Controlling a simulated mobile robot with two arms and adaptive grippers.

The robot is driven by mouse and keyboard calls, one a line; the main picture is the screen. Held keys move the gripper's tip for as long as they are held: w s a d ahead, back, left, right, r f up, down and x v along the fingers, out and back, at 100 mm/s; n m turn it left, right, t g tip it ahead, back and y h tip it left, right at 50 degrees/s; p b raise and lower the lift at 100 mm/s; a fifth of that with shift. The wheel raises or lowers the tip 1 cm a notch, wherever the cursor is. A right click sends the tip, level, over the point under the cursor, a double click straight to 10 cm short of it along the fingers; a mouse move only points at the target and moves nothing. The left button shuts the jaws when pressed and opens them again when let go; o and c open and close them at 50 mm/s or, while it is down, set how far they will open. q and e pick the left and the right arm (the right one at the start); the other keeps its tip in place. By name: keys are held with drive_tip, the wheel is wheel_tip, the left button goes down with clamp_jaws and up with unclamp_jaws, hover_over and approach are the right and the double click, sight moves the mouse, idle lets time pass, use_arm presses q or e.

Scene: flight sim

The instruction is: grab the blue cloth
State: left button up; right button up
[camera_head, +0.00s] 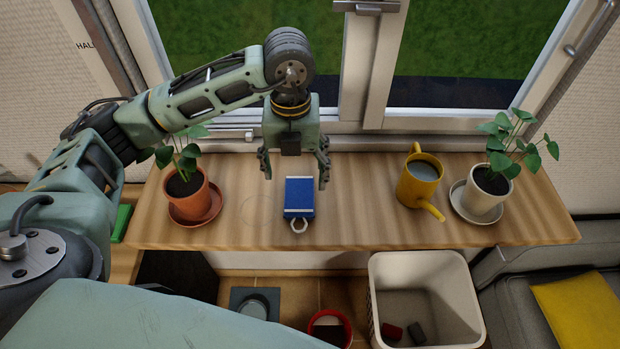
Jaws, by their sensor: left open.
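A small blue block-shaped item (299,195), which could be the folded blue cloth, lies on the wooden shelf below the window. A light-coloured ring or loop (299,226) shows at its near end. My left gripper (295,182) hangs above the blue item, pointing down, with its fingers spread to either side of it. The gripper is open and empty. I cannot tell how far above the shelf its fingertips are. My right gripper is not in view.
On the shelf (350,215), a plant in a terracotta pot (187,196) stands left, a yellow watering can (418,182) and a plant in a white pot (484,194) right. A white bin (425,275) and a red pot (330,328) are below. Shelf space right of the blue item is clear.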

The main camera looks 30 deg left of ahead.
sight(299, 194)
use_arm(q)
drive_tip(key=shift+w+f, duration=0.15)
drive_tip(key=shift+w, duration=0.05)
drive_tip(key=shift+f, duration=0.35)
drive_tip(key=shift+s+d+f+p, duration=0.1)
drive_tip(key=shift+s+f+p, duration=0.1)
drive_tip(key=shift+f+p, duration=0.35)
drive_tip(key=shift+s+d+f+p, duration=0.1)
drive_tip(key=shift+s+f+p, duration=0.15)
drive_tip(key=shift+f, duration=0.45)
drive_tip(key=f, duration=0.1)
drive_tip(key=f+p, duration=0.1)
drive_tip(key=shift+w+d+f, duration=0.1)
drive_tip(key=shift+d+f, duration=0.1)
drive_tip(key=shift+f, duration=0.2)
drive_tip(key=shift+w+f, duration=0.1)
drive_tip(key=shift+f, duration=0.55)
drive_tip(key=c, duration=1.2)
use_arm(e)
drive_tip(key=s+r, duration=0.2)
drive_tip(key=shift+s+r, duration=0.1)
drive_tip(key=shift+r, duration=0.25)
